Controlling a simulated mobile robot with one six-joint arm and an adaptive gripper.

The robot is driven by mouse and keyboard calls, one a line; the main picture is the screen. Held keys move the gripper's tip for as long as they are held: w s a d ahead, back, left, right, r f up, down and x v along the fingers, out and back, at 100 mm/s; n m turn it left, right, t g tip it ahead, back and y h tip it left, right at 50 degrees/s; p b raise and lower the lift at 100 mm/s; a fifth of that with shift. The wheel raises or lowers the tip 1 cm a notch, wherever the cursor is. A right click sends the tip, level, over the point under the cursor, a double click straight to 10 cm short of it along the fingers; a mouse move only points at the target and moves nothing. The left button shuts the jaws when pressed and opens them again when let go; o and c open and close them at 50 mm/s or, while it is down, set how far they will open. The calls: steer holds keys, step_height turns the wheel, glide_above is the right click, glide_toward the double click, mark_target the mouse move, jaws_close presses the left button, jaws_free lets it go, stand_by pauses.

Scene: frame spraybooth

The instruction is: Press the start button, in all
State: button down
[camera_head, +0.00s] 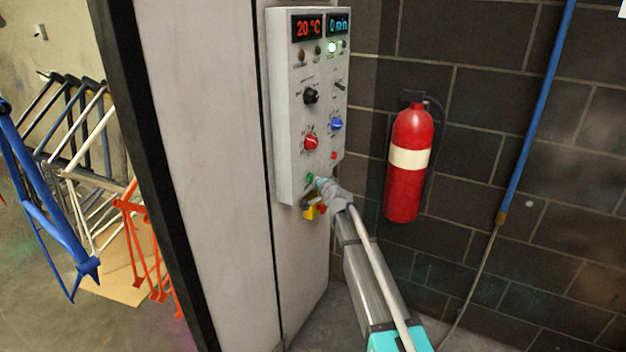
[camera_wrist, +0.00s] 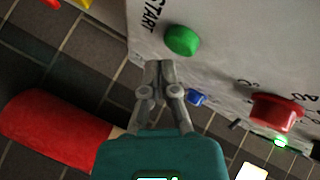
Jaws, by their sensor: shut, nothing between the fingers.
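The grey control panel (camera_head: 285,110) is mounted on the booth wall, with displays reading 20 °C and 0 min. The round green start button (camera_head: 310,177) is at its lower left. In the wrist view, the green button (camera_wrist: 182,40) sits beside the printed word START. My gripper (camera_head: 321,183) is shut and empty, just right of the button. In the wrist view, my gripper's fingertips (camera_wrist: 160,66) lie just short of the button, and I see no contact. The button's cap is not covered in the wrist view.
A red knob (camera_head: 311,142), a blue knob (camera_head: 336,124) and a black knob (camera_head: 311,96) sit above the button. A green lamp (camera_head: 332,47) glows. A yellow and red fitting (camera_head: 311,210) is just below. A fire extinguisher (camera_head: 407,165) hangs to the right.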

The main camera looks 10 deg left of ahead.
steer(key=shift+w+a, duration=0.4)
steer(key=shift+a, duration=0.45)
stand_by(1.6)
steer(key=shift+d, duration=0.1)
steer(key=shift+s+d, duration=0.3)
steer(key=shift+d, duration=0.45)
steer(key=shift+d, duration=0.1)
stand_by(0.3)
steer(key=shift+s+d, duration=0.3)
steer(key=shift+d, duration=0.45)
steer(key=shift+s+d, duration=0.25)
steer(key=shift+d, duration=0.55)
steer(key=shift+s+d, duration=0.3)
steer(key=shift+d, duration=0.45)
steer(key=s+d+f+n+g+h+p, duration=0.2)
steer(key=s+d+g, duration=0.2)
steer(key=s+d, duration=0.4)
steer(key=s+d+f+n+g+h+p, duration=0.2)
steer(key=s+d+g, duration=0.3)
steer(key=s, duration=1.4)
steer(key=s+d+f+n+g+h+p, duration=0.2)
steer(key=s+d+f+g+p, duration=0.1)
steer(key=s+d, duration=1)
steer(key=shift+s+g+h, duration=0.2)
steer(key=shift+g+h, duration=0.2)
steer(key=shift+g, duration=0.5)
